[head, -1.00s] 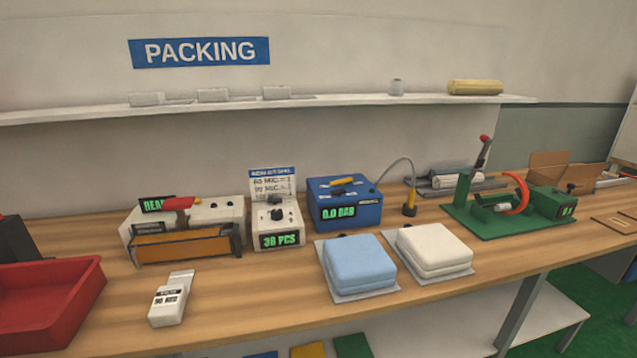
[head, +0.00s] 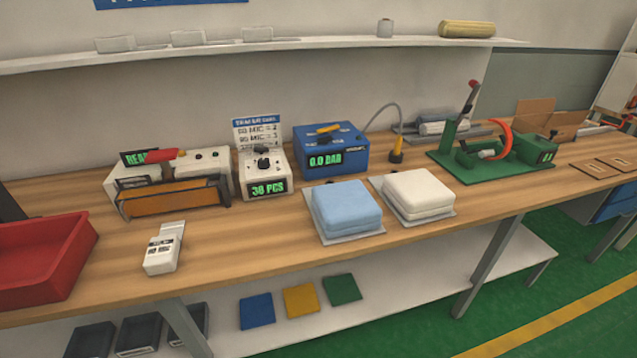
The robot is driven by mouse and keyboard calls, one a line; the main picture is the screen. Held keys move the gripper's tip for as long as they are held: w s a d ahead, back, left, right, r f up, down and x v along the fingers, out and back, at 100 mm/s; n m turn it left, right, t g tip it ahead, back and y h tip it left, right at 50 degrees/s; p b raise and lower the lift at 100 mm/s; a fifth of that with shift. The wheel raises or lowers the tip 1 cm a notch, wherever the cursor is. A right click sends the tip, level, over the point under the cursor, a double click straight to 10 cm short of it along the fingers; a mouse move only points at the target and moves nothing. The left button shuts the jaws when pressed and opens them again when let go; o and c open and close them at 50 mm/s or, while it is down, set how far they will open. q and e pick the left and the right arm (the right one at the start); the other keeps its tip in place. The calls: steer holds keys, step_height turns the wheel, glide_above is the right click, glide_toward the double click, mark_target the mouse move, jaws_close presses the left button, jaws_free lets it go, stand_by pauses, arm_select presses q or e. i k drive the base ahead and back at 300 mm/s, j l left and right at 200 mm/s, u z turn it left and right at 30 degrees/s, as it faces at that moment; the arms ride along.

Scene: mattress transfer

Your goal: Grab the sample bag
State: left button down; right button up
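A blue folded item (head: 346,209) and a white folded item (head: 419,194) each lie on a clear sheet at mid-bench; these may also be bagged goods. Neither of my grippers shows in the head view.
A red tray (head: 45,258) stands left of the packet. Behind it are an orange-fronted sealer (head: 172,196), a white counter box (head: 264,174) and a blue pressure box (head: 332,150). A green clamp machine (head: 490,160) stands right. Bare bench (head: 250,245) lies right of the packet.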

mark_target(162, 255)
steer(key=u, duration=1.25)
